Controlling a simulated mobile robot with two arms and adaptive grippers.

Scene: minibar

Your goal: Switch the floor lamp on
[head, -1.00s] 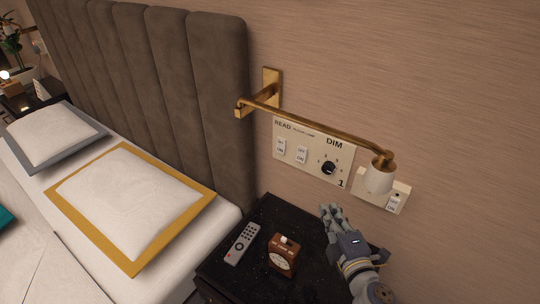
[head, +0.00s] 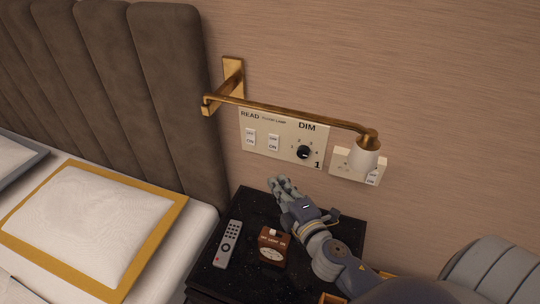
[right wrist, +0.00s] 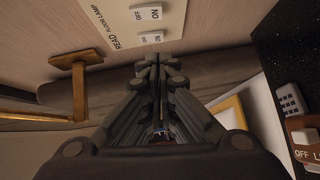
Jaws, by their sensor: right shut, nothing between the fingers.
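A cream wall panel (head: 282,138) carries two white rocker switches and a black dial under "DIM". The right switch (head: 273,142) sits beneath the small "Floor Lamp" label; the left switch (head: 250,137) is under "READ". Both also show at the top of the right wrist view, the floor lamp switch (right wrist: 146,12) above the read switch (right wrist: 151,37). I cannot tell their positions. My right gripper (head: 276,183) is shut and empty, below the panel and apart from the switches. No floor lamp or left gripper is in view.
A brass wall lamp (head: 290,112) with a white shade extends across the panel's top and right. Below, a black bedside table (head: 205,273) holds a grey remote (head: 228,245) and a brown box (head: 272,245) with a white top switch. The bed and padded headboard (head: 160,90) are left.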

